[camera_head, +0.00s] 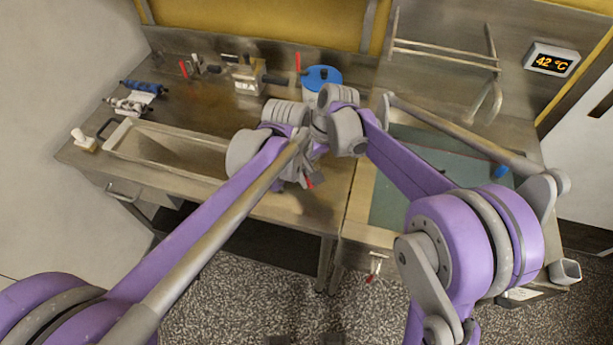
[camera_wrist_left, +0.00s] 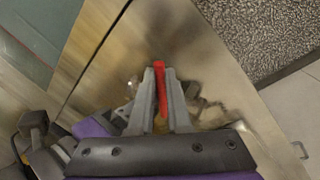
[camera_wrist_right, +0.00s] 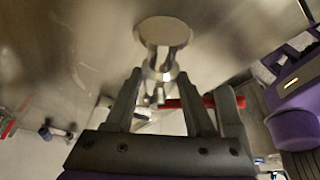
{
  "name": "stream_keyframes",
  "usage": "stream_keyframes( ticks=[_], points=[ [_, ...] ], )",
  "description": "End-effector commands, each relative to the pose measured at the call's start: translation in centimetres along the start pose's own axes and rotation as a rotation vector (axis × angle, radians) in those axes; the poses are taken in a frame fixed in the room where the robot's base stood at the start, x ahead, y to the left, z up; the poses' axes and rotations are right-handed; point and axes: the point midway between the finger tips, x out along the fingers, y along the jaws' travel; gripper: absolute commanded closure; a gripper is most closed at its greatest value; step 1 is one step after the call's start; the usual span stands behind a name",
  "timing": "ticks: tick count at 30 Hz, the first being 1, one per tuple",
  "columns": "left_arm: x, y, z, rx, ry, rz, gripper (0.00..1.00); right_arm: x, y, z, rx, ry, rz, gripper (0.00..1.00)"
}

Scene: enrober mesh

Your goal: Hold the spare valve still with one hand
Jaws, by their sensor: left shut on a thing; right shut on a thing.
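The spare valve, a shiny metal body with a round flange, shows in the right wrist view (camera_wrist_right: 163,55). Its red lever (camera_wrist_right: 190,103) lies across behind my right fingers. My right gripper (camera_wrist_right: 160,78) is shut on the valve's metal body, with the flange beyond the fingertips. My left gripper (camera_wrist_left: 161,72) is shut on the red lever (camera_wrist_left: 161,90), which stands between its two fingers. In the head view the two wrists meet over the bench and hide most of the valve; a bit of red lever (camera_head: 317,180) shows below my left gripper (camera_head: 304,177).
A long trough (camera_head: 165,148) lies at the bench's left. A blue-lidded pot (camera_head: 322,76), a small block fixture (camera_head: 247,77) and valve-like parts with red levers (camera_head: 184,68) stand along the back. A blue-handled tool (camera_head: 143,86) lies at far left. A temperature display (camera_head: 551,61) is at right.

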Motion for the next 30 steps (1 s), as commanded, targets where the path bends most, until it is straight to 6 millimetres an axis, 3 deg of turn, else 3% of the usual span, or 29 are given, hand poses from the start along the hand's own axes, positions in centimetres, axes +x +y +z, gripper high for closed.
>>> stream_keyframes(
  ticks=[1, 30],
  points=[
    [0.13, 0.86, 0.30, 0.003, -0.004, 0.022, 1.00, 0.27, -0.31, -1.07, 0.001, 0.020, -0.009, 1.00],
    [0.15, 1.07, 0.33, -0.024, 0.001, 0.022, 1.00, 0.26, -0.30, -1.07, 0.001, 0.020, -0.009, 1.00]
  ],
)
